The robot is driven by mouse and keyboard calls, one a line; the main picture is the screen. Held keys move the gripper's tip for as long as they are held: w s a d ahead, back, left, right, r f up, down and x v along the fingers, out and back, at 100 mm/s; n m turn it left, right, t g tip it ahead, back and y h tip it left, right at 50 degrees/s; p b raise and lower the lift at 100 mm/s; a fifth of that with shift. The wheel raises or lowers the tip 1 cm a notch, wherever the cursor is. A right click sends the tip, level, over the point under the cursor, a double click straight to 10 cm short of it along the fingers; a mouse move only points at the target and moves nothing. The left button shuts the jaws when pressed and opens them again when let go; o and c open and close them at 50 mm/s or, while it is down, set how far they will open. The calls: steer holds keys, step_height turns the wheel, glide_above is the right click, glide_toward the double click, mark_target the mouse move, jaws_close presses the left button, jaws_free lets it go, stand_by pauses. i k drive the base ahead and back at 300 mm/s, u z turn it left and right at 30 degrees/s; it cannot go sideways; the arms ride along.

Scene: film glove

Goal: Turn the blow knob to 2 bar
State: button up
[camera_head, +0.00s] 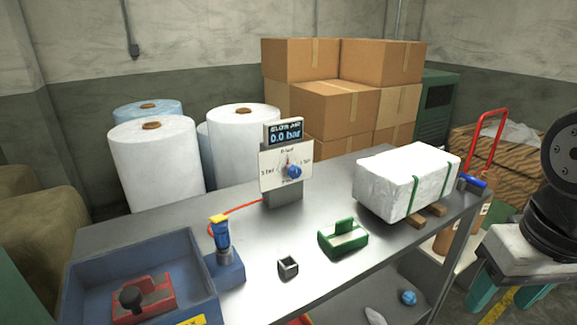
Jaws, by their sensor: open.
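The blow air panel (272,182) stands upright on the steel table, with a white dial face. Its screen (286,134) reads 0.0 bar. The blue knob (294,171) sits near the middle of the dial face. Labels surround it: 0 bar at the top, 1 bar at the right, 3 bar at the left; the bottom label is partly hidden and hard to read. A small red mark (288,158) shows above the knob, towards 0 bar. My gripper is not in view; nothing touches the knob.
White rolls (155,165) and cartons (335,107) stand behind.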

mark_target(295, 171)
steer(key=z, duration=1.05)
steer(key=k, duration=0.9)
steer(key=u, duration=1.85)
steer(key=i, duration=1)
